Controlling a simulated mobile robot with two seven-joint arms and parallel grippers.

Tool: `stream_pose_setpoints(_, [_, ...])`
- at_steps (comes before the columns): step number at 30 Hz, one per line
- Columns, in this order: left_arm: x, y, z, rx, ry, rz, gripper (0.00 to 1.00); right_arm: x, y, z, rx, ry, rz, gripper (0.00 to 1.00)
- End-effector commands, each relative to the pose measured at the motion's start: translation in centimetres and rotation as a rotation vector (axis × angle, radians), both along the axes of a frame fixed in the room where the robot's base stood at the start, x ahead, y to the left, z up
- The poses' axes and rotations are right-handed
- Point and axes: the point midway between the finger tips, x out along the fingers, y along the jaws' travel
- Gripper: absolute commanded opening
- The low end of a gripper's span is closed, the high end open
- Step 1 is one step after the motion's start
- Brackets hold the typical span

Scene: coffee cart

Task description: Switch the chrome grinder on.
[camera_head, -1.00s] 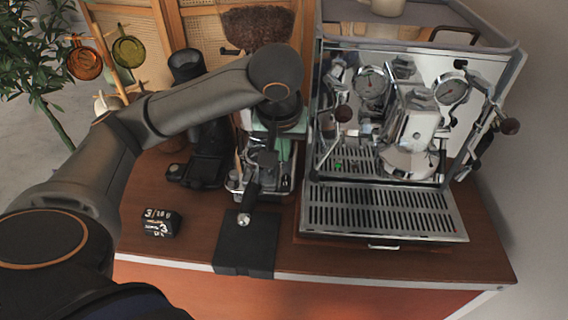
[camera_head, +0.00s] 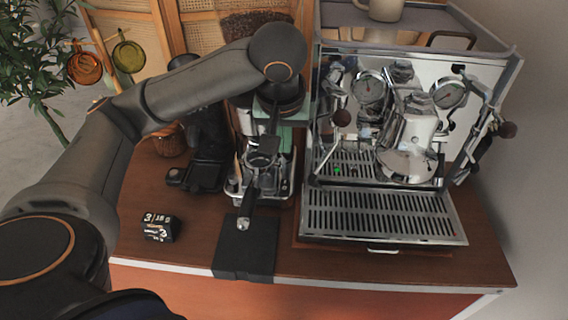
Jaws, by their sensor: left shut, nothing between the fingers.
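The chrome grinder (camera_head: 284,188) stands left of the espresso machine. Its bean hopper (camera_head: 238,24) shows only in part at the top, because my left arm passes in front of it. My left gripper (camera_head: 272,128) points down in front of the grinder's body, shut and empty. I cannot tell whether it touches the grinder. The wrist hides much of the grinder's upper body, and I cannot make out its switch. My right gripper is not in view.
A portafilter (camera_head: 262,158) sits at the grinder's front, its handle over a black mat (camera_head: 245,262). The espresso machine (camera_head: 385,215) stands close on the right. A black grinder (camera_head: 208,140) and a small black timer (camera_head: 160,228) are on the left. Bare counter lies front left.

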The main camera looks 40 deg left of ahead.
Motion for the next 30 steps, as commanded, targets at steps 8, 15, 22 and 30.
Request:
stream_pose_setpoints(8, [0.0,0.0,-0.2,0.000,0.001,-0.001,0.00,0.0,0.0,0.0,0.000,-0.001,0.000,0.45])
stream_pose_setpoints(15, [0.4,0.2,-1.8,-0.002,0.005,-0.002,0.00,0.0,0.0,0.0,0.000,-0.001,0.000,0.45])
stream_pose_setpoints(22, [1.6,1.2,-5.9,0.001,0.007,0.002,0.00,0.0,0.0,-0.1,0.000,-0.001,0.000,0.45])
stream_pose_setpoints(30, [3.0,2.0,-10.9,0.002,0.003,0.000,0.00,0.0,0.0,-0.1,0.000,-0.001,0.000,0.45])
